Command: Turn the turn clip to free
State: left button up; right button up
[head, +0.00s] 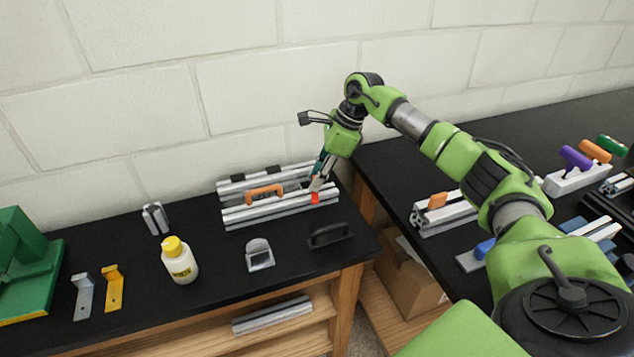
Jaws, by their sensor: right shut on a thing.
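An aluminium extrusion frame (265,208) lies on the left black table near the wall. An orange handle (265,191) sits on it. A small red piece (315,197), which looks like the turn clip, is at the right part of the front bar. My right gripper (318,184) reaches down at this red piece and is shut on it; the fingers hide part of it. I cannot make out which way the clip is turned. My left gripper is not in view.
A bottle with a yellow cap (180,262), a grey bracket (260,254) and a black handle (330,235) stand in front of the frame. A gap separates the left table from the right table (385,165), which holds more profiles and coloured handles.

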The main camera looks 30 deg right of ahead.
jog(key=shift+w+n+g+b, duration=0.1)
jog(key=shift+n+g+b, duration=0.6)
jog(key=shift+n, duration=1.2)
jog(key=o, duration=1.1)
jog(key=shift+d+r, duration=0.1)
jog(key=v, duration=1.1)
jog(key=shift+d+r, duration=0.3)
